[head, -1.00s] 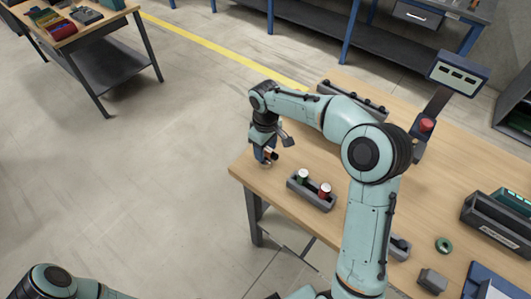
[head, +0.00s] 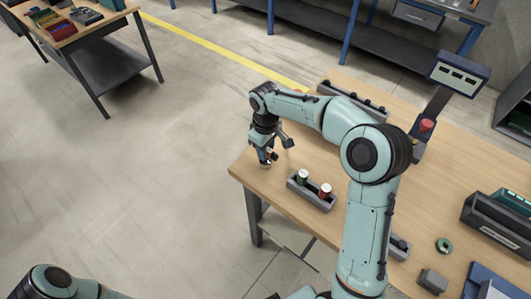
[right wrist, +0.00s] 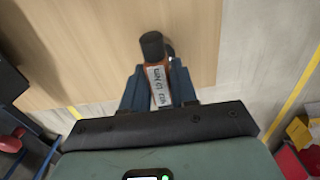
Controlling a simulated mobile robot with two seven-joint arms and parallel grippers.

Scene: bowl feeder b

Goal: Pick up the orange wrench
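I do not see a clear wrench in either view. My right gripper (head: 265,159) is low over the near left corner of the workbench. In the right wrist view, its two blue fingers (right wrist: 159,88) sit against both sides of a small orange bottle (right wrist: 157,75) with a black cap and a white printed label. The bottle lies between the fingers, cap pointing away from the palm. In the head view it is mostly hidden by the gripper. I cannot tell whether it touches the tabletop. My left gripper is out of view; only part of that arm shows.
A green ring (head: 443,245), a grey block (head: 432,281) and a dark bin (head: 497,226) lie right.

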